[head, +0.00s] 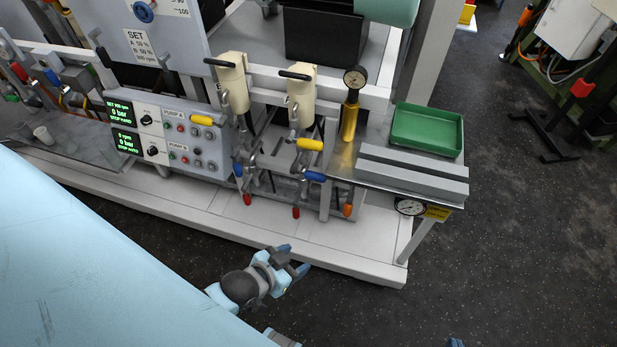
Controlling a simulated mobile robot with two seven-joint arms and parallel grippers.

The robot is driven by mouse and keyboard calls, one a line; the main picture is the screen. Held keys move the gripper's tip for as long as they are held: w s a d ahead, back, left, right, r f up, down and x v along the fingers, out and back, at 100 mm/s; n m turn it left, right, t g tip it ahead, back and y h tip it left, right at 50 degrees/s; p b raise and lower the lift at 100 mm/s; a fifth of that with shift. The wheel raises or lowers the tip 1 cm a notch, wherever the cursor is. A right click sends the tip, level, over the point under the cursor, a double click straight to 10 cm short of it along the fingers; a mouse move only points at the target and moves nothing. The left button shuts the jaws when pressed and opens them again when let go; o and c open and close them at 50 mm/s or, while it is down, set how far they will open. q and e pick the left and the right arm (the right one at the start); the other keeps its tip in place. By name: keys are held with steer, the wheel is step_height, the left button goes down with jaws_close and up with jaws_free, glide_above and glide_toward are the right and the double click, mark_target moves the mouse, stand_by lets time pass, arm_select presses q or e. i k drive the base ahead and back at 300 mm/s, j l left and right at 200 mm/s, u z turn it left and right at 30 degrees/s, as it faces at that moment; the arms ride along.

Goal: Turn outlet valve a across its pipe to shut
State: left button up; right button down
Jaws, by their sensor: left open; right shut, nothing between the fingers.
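Valve levers sit on the pipework under two cream filter housings: a left yellow lever (202,120), a right yellow lever (310,144), a left blue lever (238,170), a right blue lever (315,176), and red and orange ones lower down. No readable label shows which is outlet valve a. Both yellow levers lie roughly sideways in the picture. My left gripper (294,259) is open and empty, in front of the skid's lower ledge and apart from every lever. Only a small blue tip of my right gripper (455,342) shows at the bottom edge, away from the valves.
A pump control panel (170,135) stands left of the pipes. A gauge on a brass column (350,120), a green tray (427,130) and grey steel bars (412,175) are to the right. The white ledge (330,245) juts out in front.

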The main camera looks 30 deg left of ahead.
mark_target(296, 210)
steer(key=u, duration=1.05)
